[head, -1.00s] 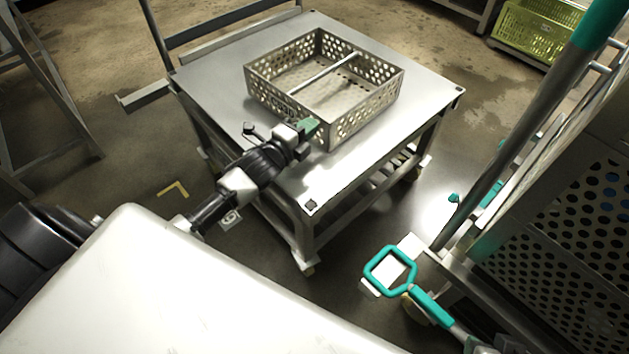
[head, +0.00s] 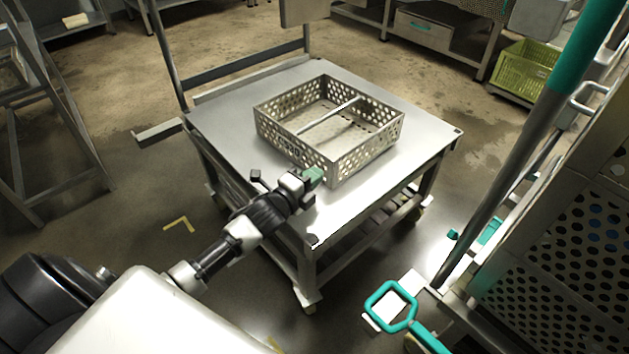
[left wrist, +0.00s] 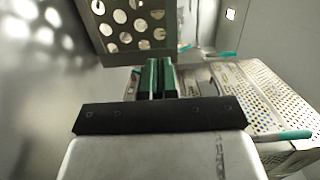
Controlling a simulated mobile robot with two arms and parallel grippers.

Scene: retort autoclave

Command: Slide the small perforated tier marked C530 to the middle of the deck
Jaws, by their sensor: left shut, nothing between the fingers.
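The small perforated tier (head: 362,157) is a grey metal basket with round holes in its walls and a bar across it. My left gripper (head: 315,176) has green fingers, shut and empty, at that wall close to the near corner. In the left wrist view the shut fingers (left wrist: 157,76) lie just below the tier's holed wall (left wrist: 130,25); I cannot tell whether they touch. My right gripper is out of view.
A rail (head: 245,67) runs along the deck's back left side. Bare deck lies left and in front of the tier. A tall perforated rack with a teal-topped pole (head: 530,135) stands close on the right. A green crate (head: 522,72) is at the back right.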

